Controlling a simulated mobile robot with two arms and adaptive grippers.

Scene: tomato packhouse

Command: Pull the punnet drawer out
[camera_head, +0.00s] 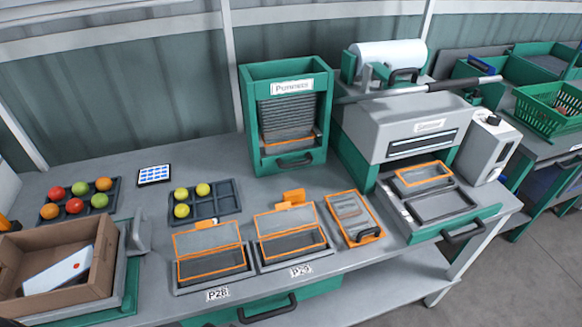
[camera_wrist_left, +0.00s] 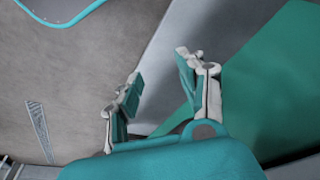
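A green cabinet labelled "Punnets" (camera_head: 246,115) stands at the back middle of the bench in the head view. A stack of dark clear punnets (camera_head: 289,118) shows in its open front, with an orange-edged one at the bottom. A dark bar handle (camera_head: 294,161) is on the cabinet's low front, which looks pushed in. My left gripper (camera_wrist_left: 158,68) shows only in the left wrist view, with its fingers apart and nothing between them. No punnet or handle is recognisable near it there. My right gripper is in neither view.
Orange-edged trays P28 (camera_head: 212,284) and P29 (camera_head: 294,262) and a loose punnet (camera_head: 372,235) lie before the cabinet. The sealer (camera_head: 400,130) stands right. Another drawer handle (camera_head: 267,308) is below the bench front. A cardboard box (camera_head: 20,305) and tomato trays (camera_head: 235,188) are left.

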